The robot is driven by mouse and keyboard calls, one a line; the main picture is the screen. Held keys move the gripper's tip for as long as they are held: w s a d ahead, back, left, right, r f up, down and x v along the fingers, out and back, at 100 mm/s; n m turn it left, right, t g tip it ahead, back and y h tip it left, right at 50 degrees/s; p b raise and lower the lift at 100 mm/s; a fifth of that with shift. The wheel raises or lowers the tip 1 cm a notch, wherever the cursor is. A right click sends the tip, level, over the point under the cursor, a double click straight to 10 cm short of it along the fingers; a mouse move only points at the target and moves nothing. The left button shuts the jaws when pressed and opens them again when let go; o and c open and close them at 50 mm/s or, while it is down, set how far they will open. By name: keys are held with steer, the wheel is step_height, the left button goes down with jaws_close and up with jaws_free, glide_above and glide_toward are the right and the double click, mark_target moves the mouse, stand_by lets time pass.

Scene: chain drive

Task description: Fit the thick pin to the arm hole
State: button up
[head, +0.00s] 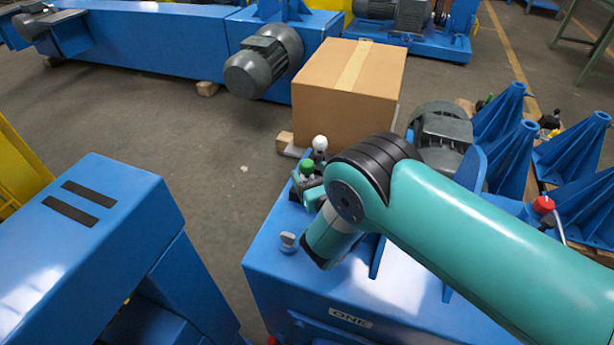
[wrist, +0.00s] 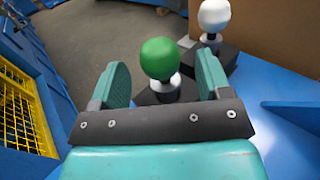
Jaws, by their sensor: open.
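My gripper (wrist: 162,78) is open in the wrist view, with one teal finger on each side of a green ball knob (wrist: 158,58). The knob sits on a short metal collar over a dark block, and I cannot tell whether the fingers touch it. A white ball knob (wrist: 214,15) on a similar dark block stands behind it to the right. In the head view the green knob (head: 306,166) and white knob (head: 319,142) show just beyond my wrist, which partly hides the gripper. I cannot tell which knobbed piece is the thick pin. The arm hole is not identifiable.
A blue machine housing (head: 285,275) marked ONE lies under my arm, with a grey knob (head: 288,241) on top. A cardboard box (head: 348,90) stands behind the knobs. Blue brackets (head: 505,155) and a red knob (head: 543,204) are at right. Floor at left centre is clear.

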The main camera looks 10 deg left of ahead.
steer(key=shift+x, duration=1.4)
steer(key=shift+r, duration=0.1)
steer(key=c, duration=1.2)
